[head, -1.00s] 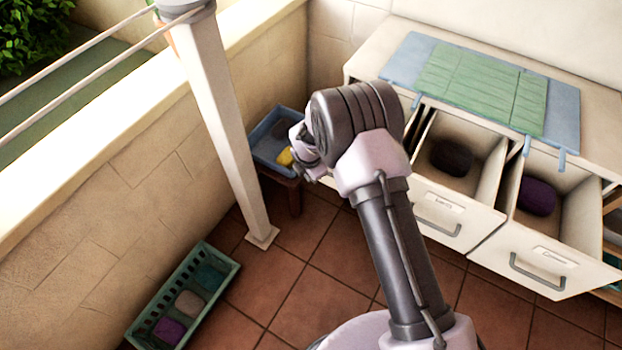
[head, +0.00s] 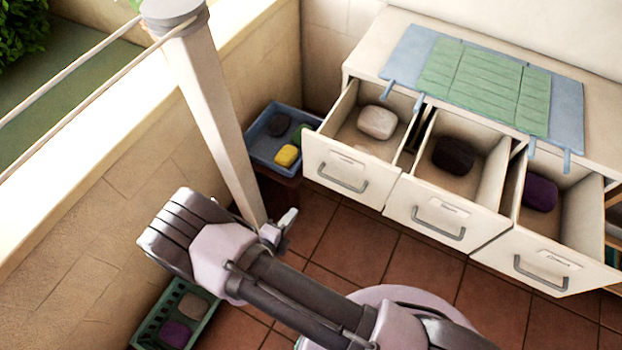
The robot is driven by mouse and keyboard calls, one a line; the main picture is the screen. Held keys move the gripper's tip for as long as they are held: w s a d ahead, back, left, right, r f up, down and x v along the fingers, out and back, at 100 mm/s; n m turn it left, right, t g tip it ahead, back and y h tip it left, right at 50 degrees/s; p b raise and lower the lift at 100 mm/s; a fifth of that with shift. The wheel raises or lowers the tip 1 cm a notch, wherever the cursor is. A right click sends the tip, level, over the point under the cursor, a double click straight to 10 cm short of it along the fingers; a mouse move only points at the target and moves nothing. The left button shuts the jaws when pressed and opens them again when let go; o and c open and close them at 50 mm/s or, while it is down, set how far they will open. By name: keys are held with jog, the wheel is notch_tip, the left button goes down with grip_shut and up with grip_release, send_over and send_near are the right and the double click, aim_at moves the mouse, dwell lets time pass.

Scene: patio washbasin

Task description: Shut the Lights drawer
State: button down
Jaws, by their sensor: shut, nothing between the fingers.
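Three drawers stand pulled out of the white cabinet. The left drawer (head: 334,168) holds a whitish bundle (head: 377,122); its label is too small to read, but the pale content fits Lights. The middle drawer (head: 425,216) holds a dark bundle (head: 453,156). The right drawer (head: 540,264) holds a purple bundle (head: 540,194). Each front has a grey bar handle. My gripper (head: 288,222) is shut and empty, left of and in front of the left drawer, near the post's foot. It touches no drawer that I can see.
A white post (head: 216,120) stands close behind my gripper. A blue tray (head: 256,150) with yellow, green and dark pieces sits on a low stand left of the left drawer. A green crate (head: 207,312) lies by the wall, partly hidden by my arm. Tiled floor before the drawers is clear.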

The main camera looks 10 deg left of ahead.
jog(key=w+r+b+x, duration=0.1)
jog(key=b+x, duration=0.3)
jog(key=x, duration=0.9)
jog(key=shift+d+r, duration=0.45)
jog(key=shift+r, duration=0.3)
jog(key=shift+d, duration=0.15)
